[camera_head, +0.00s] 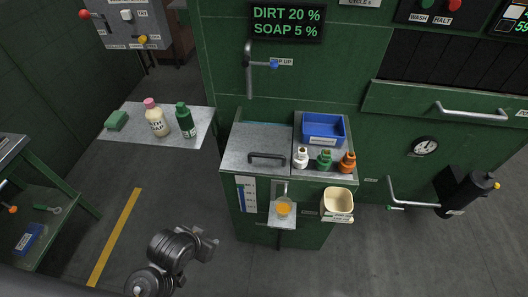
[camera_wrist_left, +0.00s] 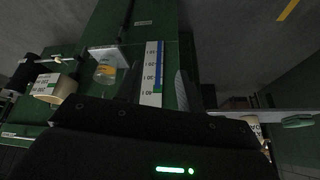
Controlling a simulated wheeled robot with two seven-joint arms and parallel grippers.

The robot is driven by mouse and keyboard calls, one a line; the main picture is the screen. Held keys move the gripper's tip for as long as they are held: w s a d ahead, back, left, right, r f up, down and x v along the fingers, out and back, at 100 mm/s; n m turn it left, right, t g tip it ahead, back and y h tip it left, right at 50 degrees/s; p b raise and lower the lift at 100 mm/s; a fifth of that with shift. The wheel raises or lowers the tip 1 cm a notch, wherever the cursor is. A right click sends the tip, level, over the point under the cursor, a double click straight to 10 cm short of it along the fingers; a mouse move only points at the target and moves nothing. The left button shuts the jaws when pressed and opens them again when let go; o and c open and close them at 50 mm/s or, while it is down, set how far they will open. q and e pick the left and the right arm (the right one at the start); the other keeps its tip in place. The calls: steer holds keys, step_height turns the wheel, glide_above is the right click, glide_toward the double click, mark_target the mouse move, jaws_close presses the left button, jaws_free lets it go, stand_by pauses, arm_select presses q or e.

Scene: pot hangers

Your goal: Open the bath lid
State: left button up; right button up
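The bath lid (camera_head: 255,138) is a flat grey metal plate on the left half of the green bath's top. It lies shut, with a dark bar handle (camera_head: 267,156) near its front edge. My left gripper (camera_head: 211,243) is in front of and to the left of the bath, lower in the picture than the lid and apart from it. In the left wrist view the two fingers (camera_wrist_left: 158,88) stand apart with nothing held between them, and the bath's blue and white level gauge (camera_wrist_left: 152,72) shows beyond them. The lid cannot be made out in that view. My right gripper is not seen.
On the bath's right half are a blue tray (camera_head: 323,127) and white, green and orange bottles (camera_head: 324,160). A cup of orange liquid (camera_head: 283,208) and a cream bin (camera_head: 338,202) project in front. A side shelf (camera_head: 135,132) holds bottles.

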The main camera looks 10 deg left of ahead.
arm_select(q)
steer(key=w+d+r+m+t+h, duration=0.1)
steer(key=w+d+r+m+h, duration=0.3)
steer(key=w+d, duration=0.5)
steer(key=w+d+r+m+t+h, duration=0.1)
steer(key=w+d+r+m+h, duration=0.15)
steer(key=w+d+m, duration=0.7)
steer(key=g+y, duration=0.3)
steer(key=g, duration=0.2)
glide_toward(266, 155)
steer(key=shift+m, duration=0.45)
steer(key=x, duration=0.8)
steer(key=shift+w+f, duration=0.15)
jaws_close()
